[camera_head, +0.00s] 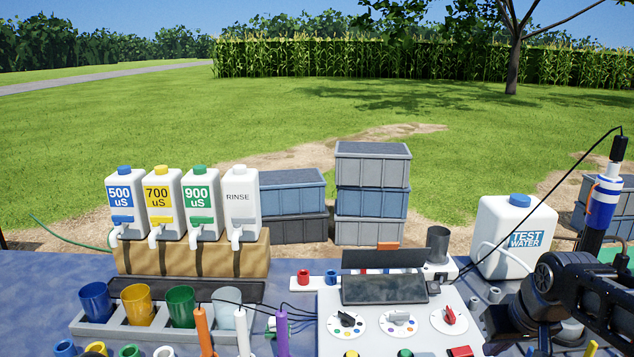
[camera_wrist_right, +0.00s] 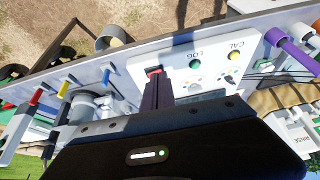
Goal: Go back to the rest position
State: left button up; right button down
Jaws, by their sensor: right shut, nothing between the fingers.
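My right arm comes in from the right edge of the head view, and its dark gripper (camera_head: 497,325) is low in the lower right, beside the white meter panel (camera_head: 336,329). In the wrist view the right gripper's fingers (camera_wrist_right: 156,84) are together and empty. Their tips appear just over or beside a red button (camera_wrist_right: 153,71) on the panel; I cannot tell if they touch it. The red button also shows at the bottom of the head view (camera_head: 460,351). My left gripper is not in view.
Colored cups (camera_head: 95,301) stand in a holder at left, before several labelled bottles (camera_head: 125,195). A test water jug (camera_head: 513,235) stands behind the panel. A blue-and-white cylindrical probe (camera_head: 603,201) with a cable rises at right near my arm. Upright handles (camera_head: 204,330) stand left of the panel.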

jog(key=w+a+f+t+y, duration=0.1)
jog(key=w+a+f+t, duration=0.1)
jog(key=w+a+f, duration=0.45)
jog(key=s+a+f+y, duration=0.15)
jog(key=a+f, duration=0.25)
jog(key=f, duration=0.4)
jog(key=s+a+f, duration=0.3)
jog(key=a+f, duration=0.2)
jog(key=f, duration=0.3)
jog(key=s+a+f+g+y, duration=0.1)
jog(key=s+a+f+g, duration=0.2)
jog(key=s+f, duration=0.7)
jog(key=s+a+f+m+g, duration=0.1)
jog(key=s+a+f+g, duration=0.2)
jog(key=s+a+f, duration=0.4)
jog(key=s+f, duration=0.3)
jog(key=s, duration=0.5)
jog(key=shift+a+y, duration=0.15)
jog(key=shift+y, duration=0.2)
jog(key=c, duration=2.1)
grip_release()
jog(key=shift+s, duration=0.1)
